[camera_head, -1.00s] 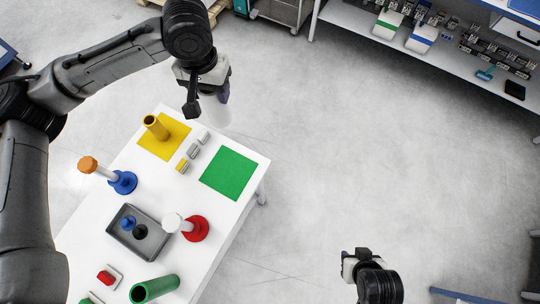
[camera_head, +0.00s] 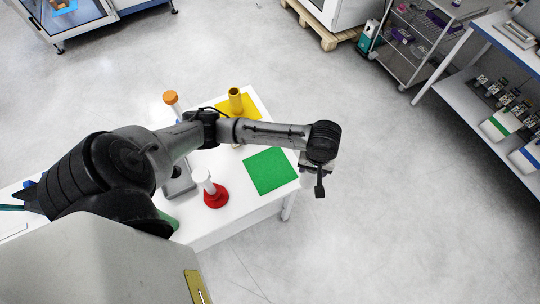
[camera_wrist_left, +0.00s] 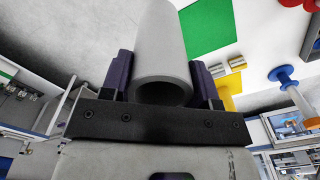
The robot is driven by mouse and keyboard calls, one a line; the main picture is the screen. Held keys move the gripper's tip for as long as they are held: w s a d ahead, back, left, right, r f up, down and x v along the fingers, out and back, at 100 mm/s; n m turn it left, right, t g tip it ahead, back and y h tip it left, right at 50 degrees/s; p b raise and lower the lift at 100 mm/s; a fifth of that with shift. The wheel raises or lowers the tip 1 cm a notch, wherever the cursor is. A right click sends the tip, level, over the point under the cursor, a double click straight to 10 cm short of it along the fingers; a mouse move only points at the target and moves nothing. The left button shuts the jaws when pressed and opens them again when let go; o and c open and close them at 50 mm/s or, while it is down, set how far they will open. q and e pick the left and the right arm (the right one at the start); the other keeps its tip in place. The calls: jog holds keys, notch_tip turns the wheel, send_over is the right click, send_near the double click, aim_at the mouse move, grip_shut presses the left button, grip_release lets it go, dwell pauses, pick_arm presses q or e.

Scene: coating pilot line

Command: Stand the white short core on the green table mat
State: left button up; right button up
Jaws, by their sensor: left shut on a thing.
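In the left wrist view, the white short core (camera_wrist_left: 162,45) is a pale hollow tube with its open end toward the camera. My left gripper (camera_wrist_left: 161,78) is shut on it, one dark finger on each side. In the head view, my left gripper (camera_head: 312,168) is just right of the green table mat (camera_head: 270,171), past the table's edge. The core is mostly hidden by the gripper there. The mat is flat and bare, and it also shows beyond the core in the left wrist view (camera_wrist_left: 206,27). My right gripper is out of view.
On the white table (camera_head: 228,232), a red-based stand (camera_head: 215,198) with a white top stands left of the mat. A yellow tube (camera_head: 235,99) stands on a yellow mat (camera_head: 252,107) behind. An orange-topped stand (camera_head: 171,98) is farther left. My left arm hides part of the table.

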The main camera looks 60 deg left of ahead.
pick_arm(q)
jog(key=s+a+f+n, duration=0.1)
jog(key=s+a+f, duration=0.2)
jog(key=a+f, duration=0.5)
jog(key=s+a+f+n, duration=0.2)
jog(key=s+a+f, duration=0.1)
jog(key=a+f, duration=0.5)
jog(key=shift+a+f+n+p, duration=0.3)
jog(key=shift+f+p, duration=0.1)
jog(key=shift+p, duration=0.05)
jog(key=shift+f, duration=0.1)
jog(key=o, duration=1.2)
